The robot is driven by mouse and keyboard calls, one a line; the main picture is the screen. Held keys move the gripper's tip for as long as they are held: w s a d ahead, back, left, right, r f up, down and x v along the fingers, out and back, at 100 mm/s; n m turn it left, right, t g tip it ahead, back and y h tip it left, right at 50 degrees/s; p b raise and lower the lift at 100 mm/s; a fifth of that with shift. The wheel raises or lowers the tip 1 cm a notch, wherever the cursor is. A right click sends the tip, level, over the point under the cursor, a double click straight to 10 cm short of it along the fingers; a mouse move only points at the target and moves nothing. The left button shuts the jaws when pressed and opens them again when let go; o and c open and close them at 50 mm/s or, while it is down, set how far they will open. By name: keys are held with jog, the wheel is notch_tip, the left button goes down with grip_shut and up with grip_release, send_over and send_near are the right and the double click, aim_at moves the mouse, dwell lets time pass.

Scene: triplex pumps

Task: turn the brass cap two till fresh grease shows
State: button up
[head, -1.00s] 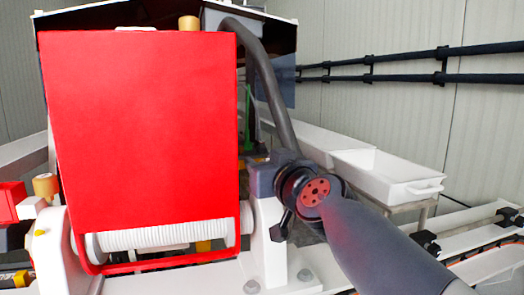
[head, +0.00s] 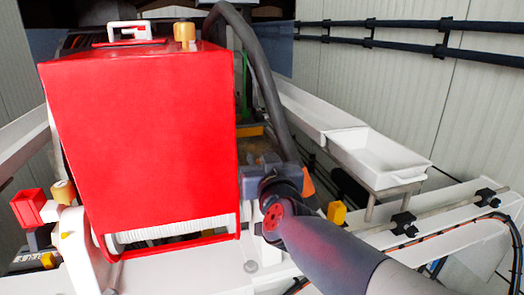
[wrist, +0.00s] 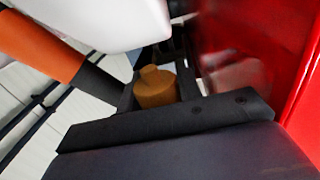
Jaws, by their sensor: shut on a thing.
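A brass cap (wrist: 155,90) with a small raised stub on top sits between the dark fingers of my gripper (wrist: 158,82) in the wrist view. The fingers are shut on its sides. In the head view my gripper (head: 262,170) is at the right side of the red cover, and the held cap is hidden there. Two other brass caps show in the head view: one on top (head: 184,32) of the cover and one at the lower left (head: 63,192). No number is legible on any cap, and I see no grease.
The large red cover (head: 140,130) stands close left of my arm, above a white ribbed roller (head: 170,230). A thick grey hose (head: 265,85) runs just behind my gripper. A white tray (head: 385,165) and a pipe rail (head: 430,215) lie to the right.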

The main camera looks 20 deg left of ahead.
jog(key=shift+f, duration=0.1)
dwell(0.3)
jog(key=o, duration=0.7)
jog(key=p+v, duration=0.1)
jog(key=v, duration=1)
jog(key=shift+p, duration=0.35)
